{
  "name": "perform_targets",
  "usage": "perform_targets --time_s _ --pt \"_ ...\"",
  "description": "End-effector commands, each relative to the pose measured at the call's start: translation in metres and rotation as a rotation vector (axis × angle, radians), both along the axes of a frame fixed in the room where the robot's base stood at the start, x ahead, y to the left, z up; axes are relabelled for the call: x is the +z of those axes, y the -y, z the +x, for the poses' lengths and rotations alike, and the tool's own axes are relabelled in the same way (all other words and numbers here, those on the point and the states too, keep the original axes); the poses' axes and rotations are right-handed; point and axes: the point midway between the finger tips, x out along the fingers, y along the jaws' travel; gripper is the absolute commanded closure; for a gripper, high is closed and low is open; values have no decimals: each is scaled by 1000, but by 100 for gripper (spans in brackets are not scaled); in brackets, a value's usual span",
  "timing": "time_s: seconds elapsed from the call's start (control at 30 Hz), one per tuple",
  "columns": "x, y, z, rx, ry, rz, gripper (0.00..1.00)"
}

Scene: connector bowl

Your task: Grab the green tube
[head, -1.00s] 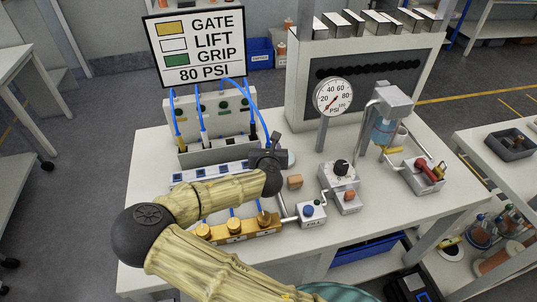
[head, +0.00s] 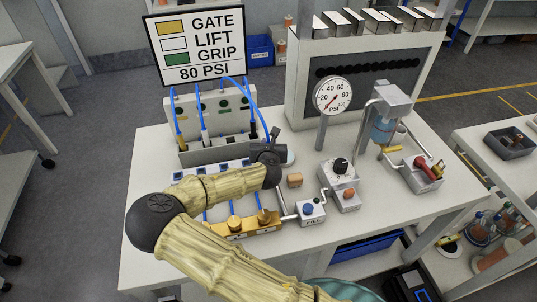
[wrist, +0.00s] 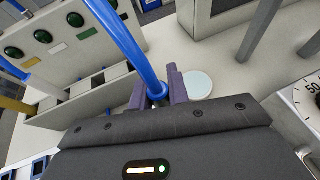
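Blue tubes rise from the manifold block (head: 215,150) at the back left of the table. Their lower ends differ: yellow on the left, white in the middle, dark on the right. The blue tube at the right (head: 260,112) curves down to my gripper (head: 268,150). In the wrist view this blue tube (wrist: 122,35) comes down between the two purple fingers of my gripper (wrist: 158,85). The fingers stand a narrow gap apart, one on each side of it. I cannot tell whether they press on it.
A sign (head: 200,45) shows yellow GATE, white LIFT, green GRIP and 80 PSI. A pressure gauge (head: 333,95) on a post, a knob box (head: 340,172) and a FILL button box (head: 310,210) stand right of my gripper. A brass valve block (head: 245,225) lies in front.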

Motion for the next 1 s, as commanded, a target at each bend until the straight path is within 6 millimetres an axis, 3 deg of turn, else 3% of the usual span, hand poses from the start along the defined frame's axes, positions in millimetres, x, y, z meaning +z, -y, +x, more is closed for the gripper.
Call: perform_targets --time_s 0.47,1.0 --pt "10 -1 0 1 2 1 100" --pt "93 -1 0 1 1 4 100"
